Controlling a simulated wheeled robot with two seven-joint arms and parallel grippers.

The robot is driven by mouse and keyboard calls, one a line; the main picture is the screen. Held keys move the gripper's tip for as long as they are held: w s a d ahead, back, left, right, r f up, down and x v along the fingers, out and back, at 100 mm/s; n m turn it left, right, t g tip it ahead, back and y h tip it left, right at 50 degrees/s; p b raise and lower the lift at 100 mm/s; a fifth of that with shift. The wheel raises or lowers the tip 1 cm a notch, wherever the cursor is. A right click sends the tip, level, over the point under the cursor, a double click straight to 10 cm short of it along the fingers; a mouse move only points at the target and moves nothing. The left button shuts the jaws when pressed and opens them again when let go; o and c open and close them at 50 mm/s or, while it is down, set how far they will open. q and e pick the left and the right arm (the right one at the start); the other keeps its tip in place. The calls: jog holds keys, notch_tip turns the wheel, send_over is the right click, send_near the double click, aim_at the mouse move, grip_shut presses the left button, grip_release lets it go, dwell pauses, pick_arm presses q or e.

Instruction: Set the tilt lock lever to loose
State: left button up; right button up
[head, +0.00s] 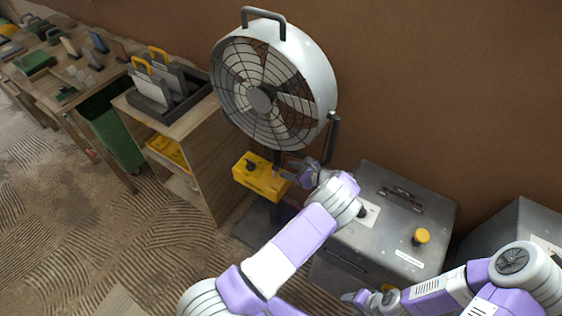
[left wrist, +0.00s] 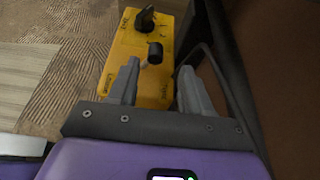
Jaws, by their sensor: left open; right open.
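The yellow control box (head: 258,182) sits on the fan's stand, below the fan (head: 262,85). In the left wrist view the box (left wrist: 133,63) carries a black dial (left wrist: 145,20) and a lever with a black grip (left wrist: 155,52). Small lettering on the box is too small to read surely. My left gripper (head: 291,172) is at the box's right end; in the left wrist view its open fingers (left wrist: 160,72) stand either side of the lever's near side. I cannot tell whether they touch it. My right gripper (head: 354,297) is low at the bottom, partly hidden, away from the box.
A grey metal case (head: 385,225) with a yellow knob (head: 421,236) stands right of the fan, under my left arm. A wooden cabinet (head: 190,150) with trowels on top stands left. A brown wall is behind; the combed floor at lower left is mostly clear.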

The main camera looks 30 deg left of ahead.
aim_at(278, 169)
pick_arm(q)
jog(key=x, duration=0.5)
jog(key=shift+s+a+f+b, duration=0.1)
jog(key=shift+s+a+b, duration=0.1)
jog(key=shift+s+b, duration=0.2)
jog(key=shift+w+a+f, duration=0.1)
jog(key=shift+a+f, duration=0.1)
jog(key=shift+a, duration=0.45)
